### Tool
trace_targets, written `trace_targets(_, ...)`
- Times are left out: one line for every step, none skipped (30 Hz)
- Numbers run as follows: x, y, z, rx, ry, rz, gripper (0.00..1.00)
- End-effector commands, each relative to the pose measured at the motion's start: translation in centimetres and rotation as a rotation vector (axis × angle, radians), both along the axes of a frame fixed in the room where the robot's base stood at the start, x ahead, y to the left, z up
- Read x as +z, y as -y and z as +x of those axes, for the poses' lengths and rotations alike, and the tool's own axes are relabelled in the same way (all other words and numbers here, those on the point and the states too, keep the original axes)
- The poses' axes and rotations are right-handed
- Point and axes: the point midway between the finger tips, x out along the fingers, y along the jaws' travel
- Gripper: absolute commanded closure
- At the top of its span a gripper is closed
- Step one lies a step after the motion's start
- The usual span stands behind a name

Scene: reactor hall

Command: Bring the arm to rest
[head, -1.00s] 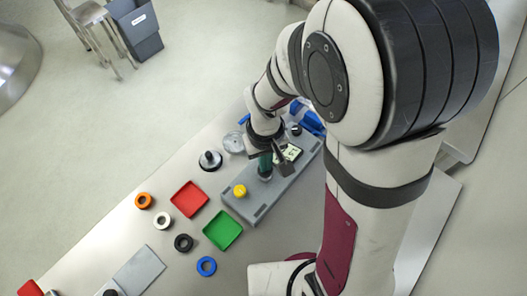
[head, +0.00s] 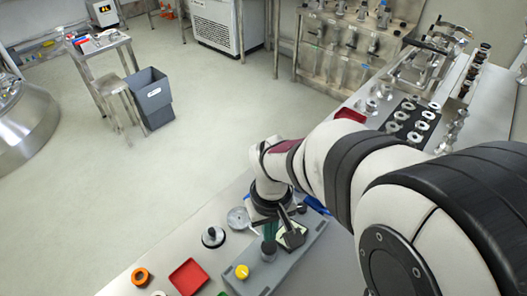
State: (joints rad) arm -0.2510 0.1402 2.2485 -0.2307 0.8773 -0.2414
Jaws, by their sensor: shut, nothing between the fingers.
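My arm reaches in from the lower right of the head view. My dark gripper (head: 291,236) points down over the grey box (head: 300,262) on the bench. It is shut and holds nothing. It hangs beside a teal-and-dark cylinder (head: 268,248) and in front of a pale panel on the box, which it partly hides. I cannot tell whether its tips touch the box.
Left of the box are a round dial (head: 238,217), a black-and-silver knob (head: 213,237), a red tray (head: 188,277) and an orange ring (head: 140,277). A black mat (head: 411,122) with several metal fittings lies on the far bench. Open floor lies left, with a grey bin (head: 150,97).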

Motion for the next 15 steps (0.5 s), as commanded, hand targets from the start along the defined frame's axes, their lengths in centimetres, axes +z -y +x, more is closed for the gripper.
trace_targets(0.7,0.0,0.1,-0.001,0.004,0.001,1.00)
trace_targets(1.1,0.0,0.1,0.000,0.004,0.001,1.00)
trace_targets(1.6,0.0,0.1,0.001,0.004,0.000,1.00)
trace_targets(2.0,0.0,0.1,0.001,0.003,0.001,1.00)
trace_targets(2.3,0.0,0.1,0.000,0.003,0.001,1.00)
trace_targets(2.6,0.0,0.0,-0.001,0.002,0.001,1.00)
trace_targets(2.7,0.0,0.0,-0.001,0.003,0.001,1.00)
trace_targets(2.9,0.0,0.0,0.000,0.002,0.001,1.00)
trace_targets(2.9,0.0,0.0,-0.001,0.001,0.000,1.00)
trace_targets(2.9,0.0,0.0,0.000,0.001,0.000,1.00)
trace_targets(2.9,0.0,0.0,0.000,0.000,0.000,1.00)
trace_targets(2.9,0.0,0.0,0.000,0.000,0.000,1.00)
trace_targets(2.9,0.0,0.0,0.000,0.000,0.000,1.00)
trace_targets(2.9,0.0,0.0,0.000,0.000,0.000,1.00)
trace_targets(3.0,0.0,-0.1,-0.005,0.001,0.001,1.00)
